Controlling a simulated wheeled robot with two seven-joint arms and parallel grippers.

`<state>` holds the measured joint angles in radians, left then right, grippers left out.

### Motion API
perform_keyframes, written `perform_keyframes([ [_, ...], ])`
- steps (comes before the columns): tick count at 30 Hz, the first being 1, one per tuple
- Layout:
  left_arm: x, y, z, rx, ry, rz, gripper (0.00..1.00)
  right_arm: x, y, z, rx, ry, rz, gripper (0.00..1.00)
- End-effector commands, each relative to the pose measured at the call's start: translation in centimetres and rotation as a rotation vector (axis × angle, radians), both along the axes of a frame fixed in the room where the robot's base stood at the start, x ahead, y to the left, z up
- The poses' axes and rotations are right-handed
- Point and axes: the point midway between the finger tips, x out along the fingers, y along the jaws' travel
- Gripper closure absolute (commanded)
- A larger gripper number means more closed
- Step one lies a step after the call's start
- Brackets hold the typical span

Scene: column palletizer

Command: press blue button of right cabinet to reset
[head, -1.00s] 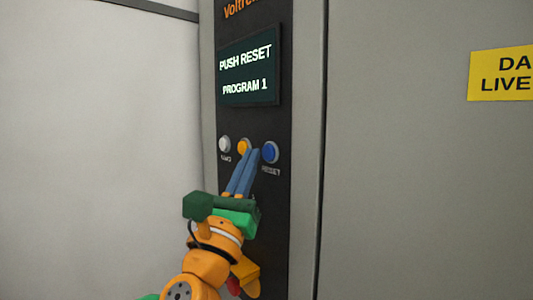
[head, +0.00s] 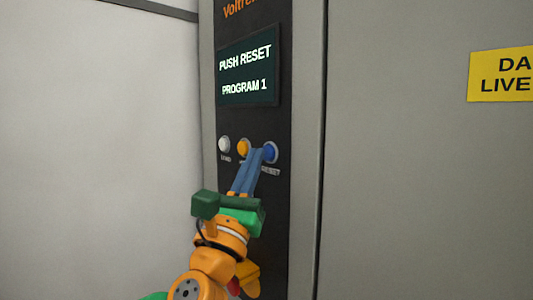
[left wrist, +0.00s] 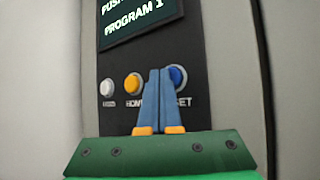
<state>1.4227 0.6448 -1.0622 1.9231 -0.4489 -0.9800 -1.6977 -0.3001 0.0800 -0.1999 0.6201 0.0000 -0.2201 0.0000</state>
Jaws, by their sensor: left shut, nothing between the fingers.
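The blue button (head: 271,152) sits at the right end of a row of three on the dark cabinet panel, with a RESET label below it. It also shows in the left wrist view (left wrist: 178,76), partly hidden behind the fingers. My left gripper (head: 257,152) is shut and empty, its blue fingertips at the left edge of the blue button in the head view. In the left wrist view the fingertips (left wrist: 161,71) overlap the space between the yellow and blue buttons. I cannot tell whether they touch the button. My right gripper is not in view.
A yellow button (head: 243,147) and a white button (head: 224,144) are to the left of the blue one. A screen (head: 248,72) above reads PUSH RESET, PROGRAM 1. A red piece (head: 234,286) shows low, partly behind my arm. A yellow sign (head: 500,73) is on the right door.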

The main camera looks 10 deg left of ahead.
Motion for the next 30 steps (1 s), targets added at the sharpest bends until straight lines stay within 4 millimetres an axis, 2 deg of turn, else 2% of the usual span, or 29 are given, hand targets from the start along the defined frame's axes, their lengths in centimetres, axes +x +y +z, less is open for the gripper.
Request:
perform_keyframes([
  [30,0.73,-0.58,0.0,0.001,0.0,-0.001,1.0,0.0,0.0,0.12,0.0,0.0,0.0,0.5],
])
